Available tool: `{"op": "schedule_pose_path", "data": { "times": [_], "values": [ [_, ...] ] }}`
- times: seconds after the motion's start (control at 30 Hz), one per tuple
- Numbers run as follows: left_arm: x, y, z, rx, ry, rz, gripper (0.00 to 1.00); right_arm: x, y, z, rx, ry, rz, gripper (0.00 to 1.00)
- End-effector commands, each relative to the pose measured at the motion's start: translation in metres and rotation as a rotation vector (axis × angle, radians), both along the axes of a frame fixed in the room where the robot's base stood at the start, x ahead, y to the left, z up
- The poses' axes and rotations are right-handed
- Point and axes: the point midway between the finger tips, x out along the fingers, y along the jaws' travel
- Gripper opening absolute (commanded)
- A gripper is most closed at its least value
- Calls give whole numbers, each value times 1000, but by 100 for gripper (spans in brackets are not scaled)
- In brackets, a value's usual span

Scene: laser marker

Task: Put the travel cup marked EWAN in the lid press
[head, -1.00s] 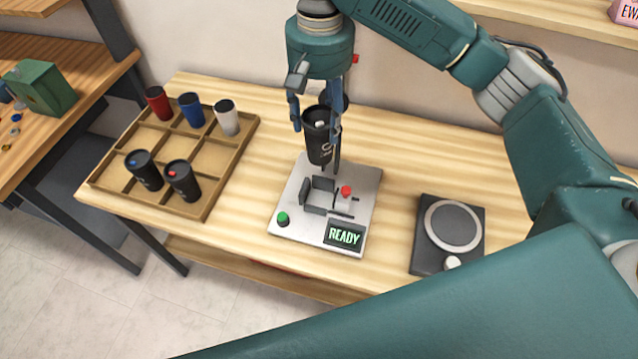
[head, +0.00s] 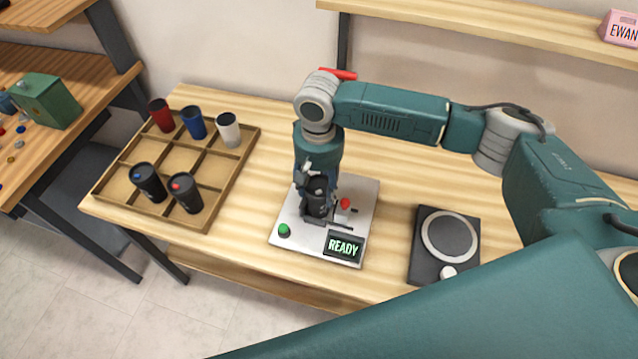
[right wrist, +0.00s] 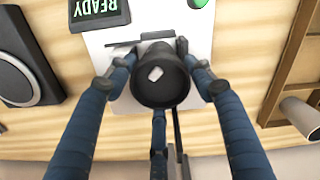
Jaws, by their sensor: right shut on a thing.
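My right gripper (head: 318,190) is shut on a black travel cup (head: 316,203) and holds it upright at the lid press (head: 359,203), between the press's dark jaws. The cup has a pale mark on its lid, and it also shows in the right wrist view (right wrist: 160,88) with the fingers around it. I cannot read a name on the cup. Whether its bottom touches the press plate is hidden. The press display (head: 343,247) reads READY, beside a green button (head: 284,230) and a red knob (head: 345,202). My left gripper is not in view.
A wooden divided tray (head: 207,160) at left holds red, blue, white and black cups. A dark device with a round plate (head: 449,235) stands right of the press. A pink EWAN sign (head: 622,28) is on the upper shelf (head: 480,22). A green box (head: 46,101) is far left.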

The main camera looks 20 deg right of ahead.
Motion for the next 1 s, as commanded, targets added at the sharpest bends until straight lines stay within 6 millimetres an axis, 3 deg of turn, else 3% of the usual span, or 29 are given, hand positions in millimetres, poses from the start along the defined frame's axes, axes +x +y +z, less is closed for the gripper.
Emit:
{"op": "schedule_pose_path", "data": {
  "times": [0.33, 0.37, 0.43, 0.77, 1.0],
  "values": [
    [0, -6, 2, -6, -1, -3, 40, 0, 0, -3, 1, 1, -1, 42],
    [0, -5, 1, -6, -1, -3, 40, 0, 0, -3, 0, 1, -1, 59],
    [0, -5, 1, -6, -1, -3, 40, 0, 0, -3, 0, 0, -1, 72],
    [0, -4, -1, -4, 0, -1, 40, 1, 0, -1, 1, -1, -1, 72],
    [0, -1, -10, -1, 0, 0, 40, 2, 1, 31, 4, -6, -1, 72]
  ]
}}
